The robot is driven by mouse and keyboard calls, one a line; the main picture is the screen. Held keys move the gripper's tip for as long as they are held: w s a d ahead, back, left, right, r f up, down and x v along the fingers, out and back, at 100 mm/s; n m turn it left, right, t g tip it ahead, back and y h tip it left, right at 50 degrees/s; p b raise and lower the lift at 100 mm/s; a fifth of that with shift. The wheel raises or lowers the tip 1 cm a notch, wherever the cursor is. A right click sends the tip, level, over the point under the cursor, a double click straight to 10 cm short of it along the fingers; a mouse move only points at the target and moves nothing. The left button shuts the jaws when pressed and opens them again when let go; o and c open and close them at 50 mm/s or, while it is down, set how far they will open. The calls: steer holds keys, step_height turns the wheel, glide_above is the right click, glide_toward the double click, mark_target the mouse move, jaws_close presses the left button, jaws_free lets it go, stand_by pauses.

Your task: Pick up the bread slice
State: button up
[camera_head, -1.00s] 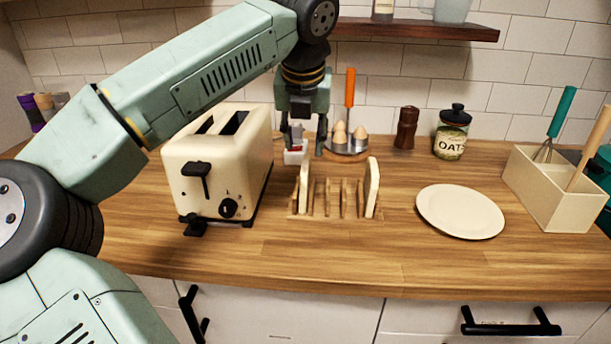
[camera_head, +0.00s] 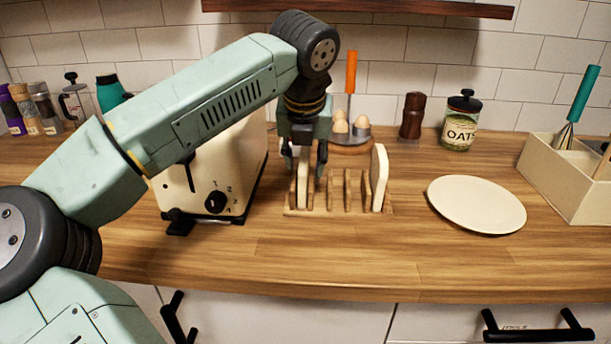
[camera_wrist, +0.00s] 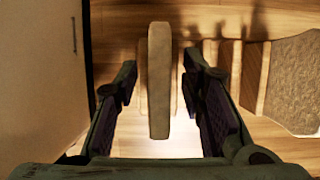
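A bread slice (camera_head: 303,182) stands upright at the left end of the wooden rack (camera_head: 333,211) in the head view. My gripper (camera_head: 305,166) is over this slice, pointing down, with one finger on each side. In the wrist view the slice (camera_wrist: 159,95) shows edge-on between the open fingers of my gripper (camera_wrist: 161,68), with gaps on both sides. A second bread slice (camera_head: 379,178) stands at the right end of the rack. It also shows at the right of the wrist view (camera_wrist: 296,85).
A cream toaster (camera_head: 228,165) stands close to the left of the rack, partly behind my arm. A plate (camera_head: 476,204) lies to the right. Behind are an egg holder (camera_head: 352,148), a brown grinder (camera_head: 412,115) and an oats jar (camera_head: 460,122). The front counter is clear.

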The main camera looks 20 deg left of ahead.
steer(key=shift+r, duration=0.1)
steer(key=shift+c, duration=0.2)
jaws_close()
